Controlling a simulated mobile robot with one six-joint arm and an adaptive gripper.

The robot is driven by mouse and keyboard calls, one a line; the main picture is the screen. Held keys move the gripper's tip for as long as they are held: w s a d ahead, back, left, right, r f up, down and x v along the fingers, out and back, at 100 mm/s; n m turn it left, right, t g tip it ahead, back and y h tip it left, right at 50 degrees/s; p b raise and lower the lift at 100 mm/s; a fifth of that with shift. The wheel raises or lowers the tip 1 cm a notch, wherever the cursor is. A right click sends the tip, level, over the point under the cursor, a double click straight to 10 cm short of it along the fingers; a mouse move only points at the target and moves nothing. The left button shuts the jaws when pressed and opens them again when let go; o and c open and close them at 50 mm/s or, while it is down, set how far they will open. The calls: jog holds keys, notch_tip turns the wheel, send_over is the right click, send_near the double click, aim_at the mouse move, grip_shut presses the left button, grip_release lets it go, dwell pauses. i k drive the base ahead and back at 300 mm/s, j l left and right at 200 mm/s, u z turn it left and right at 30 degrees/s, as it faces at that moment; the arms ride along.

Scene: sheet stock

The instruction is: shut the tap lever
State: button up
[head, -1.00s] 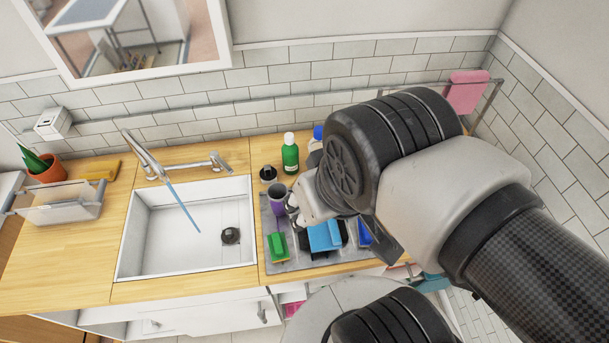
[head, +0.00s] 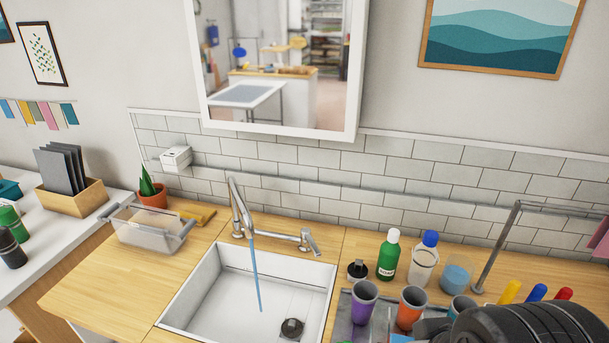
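The chrome tap spout (head: 240,208) stands at the back edge of the white sink (head: 228,290). A thin blue stream of water (head: 256,275) runs from it into the basin. The tap lever (head: 311,240) sits to the right of the spout, at the end of a short horizontal chrome body, and is tilted. Nothing touches the lever. Black parts of my arm show at the bottom right, well to the right of the lever and nearer the camera. My gripper's fingertips are not visible, so its opening is not shown.
A black-lidded jar (head: 357,271), green bottle (head: 388,256) and clear bottle (head: 423,262) stand right of the lever. Purple (head: 362,303) and orange (head: 410,308) cups stand in front of them. A clear basket (head: 148,226) is at left. The wooden counter between basket and sink is mostly clear.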

aim_at(306, 232)
jog(key=i+j+z, duration=0.2)
jog(key=j, duration=0.2)
jog(key=j+z, duration=0.15)
jog(key=j, duration=0.25)
jog(key=i+j+z, duration=0.2)
jog(key=j, duration=0.2)
jog(key=k, duration=0.05)
